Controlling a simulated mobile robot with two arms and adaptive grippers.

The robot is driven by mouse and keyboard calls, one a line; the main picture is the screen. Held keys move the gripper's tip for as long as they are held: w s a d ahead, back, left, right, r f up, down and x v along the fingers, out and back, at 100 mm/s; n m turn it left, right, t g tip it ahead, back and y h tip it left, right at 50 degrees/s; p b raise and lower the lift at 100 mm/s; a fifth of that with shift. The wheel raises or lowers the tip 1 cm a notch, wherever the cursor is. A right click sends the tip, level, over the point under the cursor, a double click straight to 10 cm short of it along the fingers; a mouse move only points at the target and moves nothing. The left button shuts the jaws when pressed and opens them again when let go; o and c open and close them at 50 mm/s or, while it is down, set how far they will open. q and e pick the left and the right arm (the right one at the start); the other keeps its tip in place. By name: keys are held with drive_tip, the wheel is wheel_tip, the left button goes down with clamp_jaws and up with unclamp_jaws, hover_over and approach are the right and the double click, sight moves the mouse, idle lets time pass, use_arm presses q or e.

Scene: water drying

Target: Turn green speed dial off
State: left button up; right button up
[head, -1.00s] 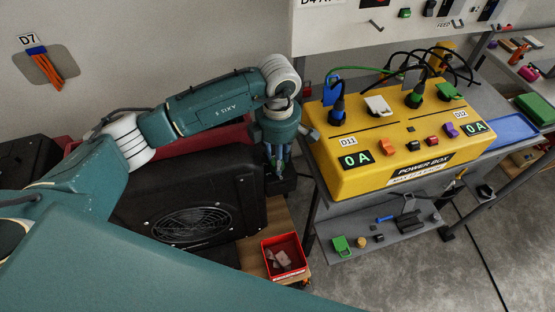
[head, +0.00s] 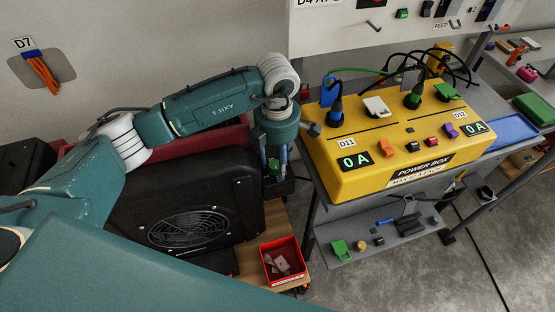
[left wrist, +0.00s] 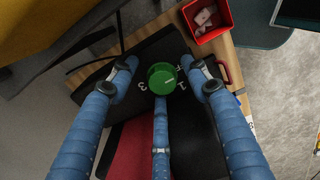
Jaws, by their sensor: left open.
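The green speed dial (left wrist: 162,78) is a round knob on the black fan unit (head: 180,200). White marks, a 3 and what looks like a 1, are printed beside it. A pale pointer line shows on its face, towards the right. My left gripper (left wrist: 164,72) is open, with blue fingers spread around the dial; I cannot tell whether any finger touches it. In the head view my left gripper (head: 276,163) points down at the fan's right end, and a bit of green shows between its fingers. My right gripper is not in view.
A yellow power box (head: 355,180) with plugs, cables and two 0 A displays stands on a grey bench close to the right of my left gripper. A red bin (head: 283,275) with small pieces stands on the wooden board below.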

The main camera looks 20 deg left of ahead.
use_arm(q)
drive_tip(key=shift+r, duration=4)
drive_tip(key=shift+d, duration=0.1)
